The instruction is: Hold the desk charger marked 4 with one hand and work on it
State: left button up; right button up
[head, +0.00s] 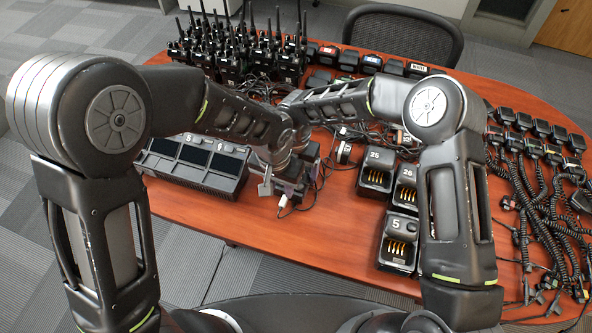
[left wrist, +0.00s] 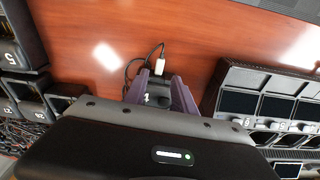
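The desk charger marked 4 (left wrist: 157,91) is a small black unit. In the left wrist view it sits between the purple fingers of my left gripper (left wrist: 160,92), which appear closed on its sides. A white plug (left wrist: 157,66) with a black cable is at its far end, on the wooden table. In the head view my left gripper (head: 290,185) points down near the table's front edge, and its wrist hides most of the charger. The white plug (head: 284,211) shows just in front. My right arm reaches in to the same spot, but its fingers are hidden or too small to make out.
A multi-bay charger (head: 196,165) stands left of my grippers. Chargers marked 25 (head: 376,178), 26 (head: 405,188) and 5 (head: 398,246) stand to the right. Radios (head: 235,50) crowd the back left, and coiled-cord microphones (head: 545,190) the right. Bare tabletop (head: 335,245) lies in front.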

aim_at(283, 201)
dwell(0.4)
pick_arm(q)
jog(key=shift+w+d+f, duration=0.1)
jog(key=shift+w+f, duration=0.1)
jog(key=shift+f, duration=1.8)
jog(key=shift+w+d+f, duration=0.1)
jog(key=shift+w+f, duration=0.1)
jog(key=shift+f, duration=1.8)
jog(key=shift+c, duration=0.4)
grip_shut()
jog(key=shift+s+a, duration=0.25)
jog(key=shift+s, duration=0.4)
jog(key=shift+s+a, duration=0.25)
jog(key=shift+s, duration=0.35)
jog(key=shift+s+a, duration=0.3)
jog(key=shift+s, duration=0.5)
jog(key=shift+s+a, duration=0.3)
jog(key=shift+s, duration=0.45)
